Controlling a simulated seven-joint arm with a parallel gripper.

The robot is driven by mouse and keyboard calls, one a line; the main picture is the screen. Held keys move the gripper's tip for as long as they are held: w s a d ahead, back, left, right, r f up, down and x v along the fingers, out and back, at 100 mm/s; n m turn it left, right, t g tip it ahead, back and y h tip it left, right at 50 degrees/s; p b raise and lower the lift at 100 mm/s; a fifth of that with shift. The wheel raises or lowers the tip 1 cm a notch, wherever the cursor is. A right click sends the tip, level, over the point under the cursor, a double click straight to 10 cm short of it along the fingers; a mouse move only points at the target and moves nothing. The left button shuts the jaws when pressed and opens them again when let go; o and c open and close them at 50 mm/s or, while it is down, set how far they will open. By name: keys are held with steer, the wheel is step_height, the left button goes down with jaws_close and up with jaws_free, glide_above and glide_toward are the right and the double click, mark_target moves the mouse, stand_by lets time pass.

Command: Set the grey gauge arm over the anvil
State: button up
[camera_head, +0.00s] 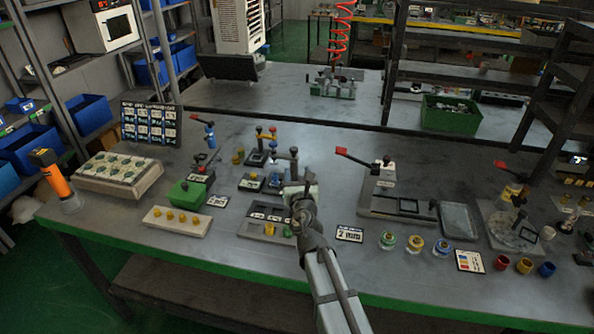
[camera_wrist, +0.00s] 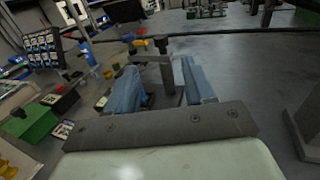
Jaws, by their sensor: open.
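A small gauge stand stands on the bench at centre, with a grey upright and a grey arm (camera_wrist: 153,59) across its top. A dark knob (camera_wrist: 160,43) and a yellow knob (camera_wrist: 138,44) top it in the wrist view. In the head view its dark-knobbed post (camera_head: 293,158) rises just behind my gripper (camera_head: 299,186). In the wrist view my gripper (camera_wrist: 160,72) is open, its two blue-grey fingers either side of the upright in the picture. I cannot tell whether they touch it. The anvil cannot be made out clearly; the fingers and wrist hide part of the stand's base.
A green block (camera_head: 187,194) and a pale tray of yellow pieces (camera_head: 177,221) lie left. A clamp fixture with a red handle (camera_head: 383,183) stands right. Several coloured knobs (camera_head: 414,243) line the front. Bare bench lies behind the stand.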

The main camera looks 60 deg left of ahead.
steer(key=shift+s, duration=0.1)
steer(key=s+a+r+m+y, duration=0.1)
steer(key=s+a+r, duration=0.1)
steer(key=s+a, duration=1.35)
steer(key=m+t+h, duration=0.8)
steer(key=t+h, duration=0.1)
steer(key=h, duration=0.2)
glide_toward(291, 150)
steer(key=x, duration=1.1)
steer(key=shift+w, duration=0.15)
jaws_close()
